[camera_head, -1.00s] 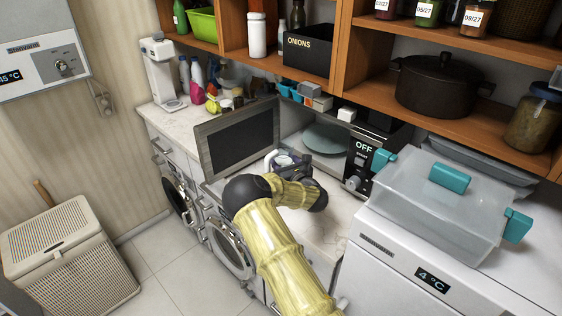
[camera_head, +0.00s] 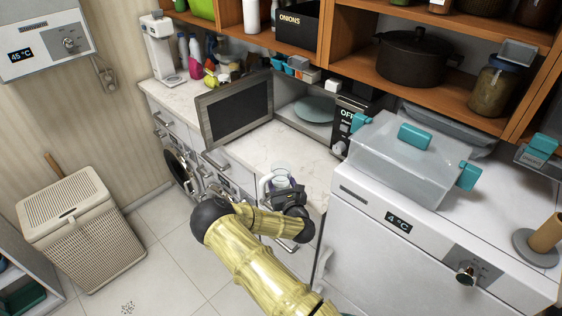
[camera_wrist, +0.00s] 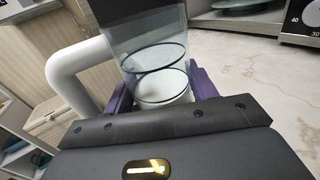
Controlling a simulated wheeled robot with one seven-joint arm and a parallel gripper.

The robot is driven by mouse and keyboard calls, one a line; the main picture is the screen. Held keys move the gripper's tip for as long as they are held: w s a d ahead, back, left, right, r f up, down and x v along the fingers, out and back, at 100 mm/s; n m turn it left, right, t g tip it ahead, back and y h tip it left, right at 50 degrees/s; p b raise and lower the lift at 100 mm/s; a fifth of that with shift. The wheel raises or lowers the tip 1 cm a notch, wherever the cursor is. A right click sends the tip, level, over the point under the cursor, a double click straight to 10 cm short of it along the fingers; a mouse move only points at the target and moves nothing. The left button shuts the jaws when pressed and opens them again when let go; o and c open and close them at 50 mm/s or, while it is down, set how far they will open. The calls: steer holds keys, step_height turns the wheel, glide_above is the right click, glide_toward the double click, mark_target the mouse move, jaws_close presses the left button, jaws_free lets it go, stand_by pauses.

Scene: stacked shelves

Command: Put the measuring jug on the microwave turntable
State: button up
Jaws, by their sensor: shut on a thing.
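The measuring jug (camera_wrist: 150,50) is a clear vessel with dark rings and a white handle (camera_wrist: 75,65). My gripper (camera_wrist: 160,95) is shut on it, with purple fingers on both sides. In the head view the jug (camera_head: 281,180) is held in my gripper (camera_head: 284,190) by the front edge of the counter. The microwave (camera_head: 305,105) stands at the back of the counter with its door (camera_head: 236,110) swung open to the left. Its pale round turntable (camera_head: 316,109) is visible inside and bare. The turntable also shows at the top of the wrist view (camera_wrist: 238,4).
The counter (camera_head: 285,150) before the microwave is clear. A clear bin with teal handles (camera_head: 400,160) sits on the white appliance (camera_head: 400,215) to the right. Bottles (camera_head: 195,60) stand behind the open door. A wooden shelf (camera_head: 440,75) overhangs the back.

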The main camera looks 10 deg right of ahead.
steer(key=s+d+m+h+p, duration=0.1)
steer(key=s+d+h+p, duration=0.1)
steer(key=s, duration=1.1)
steer(key=shift+s+r+h+p, duration=0.15)
steer(key=shift+h+p, duration=0.15)
steer(key=shift+p, duration=0.55)
steer(key=shift+a, duration=0.1)
